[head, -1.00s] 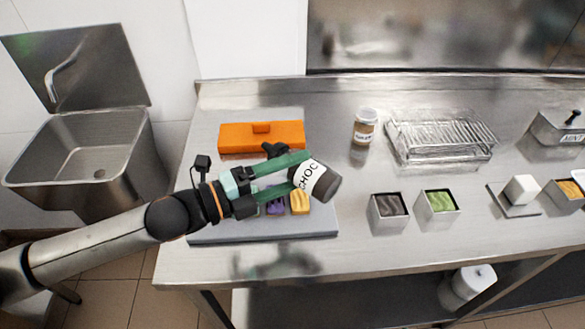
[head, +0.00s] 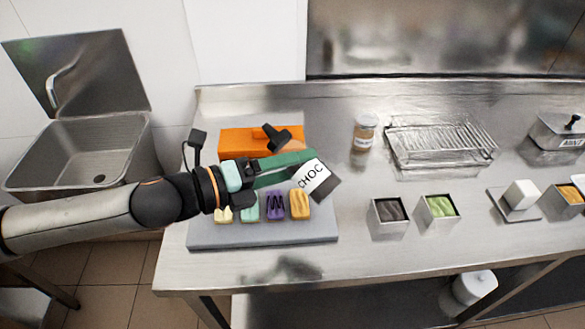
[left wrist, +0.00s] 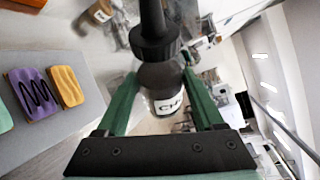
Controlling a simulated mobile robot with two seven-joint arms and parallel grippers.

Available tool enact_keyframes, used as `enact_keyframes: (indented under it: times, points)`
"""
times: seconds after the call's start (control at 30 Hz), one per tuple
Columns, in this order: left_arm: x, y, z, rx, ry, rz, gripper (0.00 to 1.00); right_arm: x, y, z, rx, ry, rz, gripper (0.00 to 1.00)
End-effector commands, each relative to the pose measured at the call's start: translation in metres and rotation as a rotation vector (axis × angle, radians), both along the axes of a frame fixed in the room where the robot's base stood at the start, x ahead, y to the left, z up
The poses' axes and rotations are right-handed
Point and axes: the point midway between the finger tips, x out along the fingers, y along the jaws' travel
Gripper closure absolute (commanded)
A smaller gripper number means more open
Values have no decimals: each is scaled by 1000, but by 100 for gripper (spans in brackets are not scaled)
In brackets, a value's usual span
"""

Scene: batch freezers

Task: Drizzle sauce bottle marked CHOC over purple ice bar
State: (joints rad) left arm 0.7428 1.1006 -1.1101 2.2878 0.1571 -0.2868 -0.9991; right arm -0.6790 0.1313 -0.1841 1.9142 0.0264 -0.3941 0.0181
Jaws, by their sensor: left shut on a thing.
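The dark sauce bottle (head: 316,179) has a white label reading CHOC and a black nozzle (head: 274,137). My left gripper (head: 292,165) is shut on it and holds it tilted in the air, above the back part of the board. The left wrist view shows the bottle (left wrist: 163,90) between the green fingers (left wrist: 160,104), its label partly cut off. The purple ice bar (head: 275,206) lies on the grey board (head: 265,238) and carries a dark zigzag line of sauce. The same bar shows in the left wrist view (left wrist: 34,94), apart from the bottle. My right gripper is not in view.
Yellow (head: 299,205), mint (head: 249,207) and pale yellow (head: 223,214) bars flank the purple one. An orange block (head: 240,140) lies behind. A second bottle (head: 363,133), a wire rack (head: 440,143) and small tubs (head: 438,207) stand right. The counter front is clear.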

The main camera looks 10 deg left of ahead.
Motion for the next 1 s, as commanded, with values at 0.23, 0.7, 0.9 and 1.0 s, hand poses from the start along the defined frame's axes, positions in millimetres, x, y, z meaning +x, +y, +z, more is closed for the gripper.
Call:
enact_keyframes:
  times: [0.23, 0.7, 0.9, 1.0]
  points:
    - [0, 0, 1, 7, -5, -2, 97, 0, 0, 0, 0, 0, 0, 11]
    - [0, -1, 20, 232, -137, -2, 97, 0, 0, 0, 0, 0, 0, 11]
    - [0, -1, 26, 339, -192, -2, 97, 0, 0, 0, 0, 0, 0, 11]
    - [0, 0, 26, 357, -199, -1, 97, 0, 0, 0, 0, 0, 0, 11]
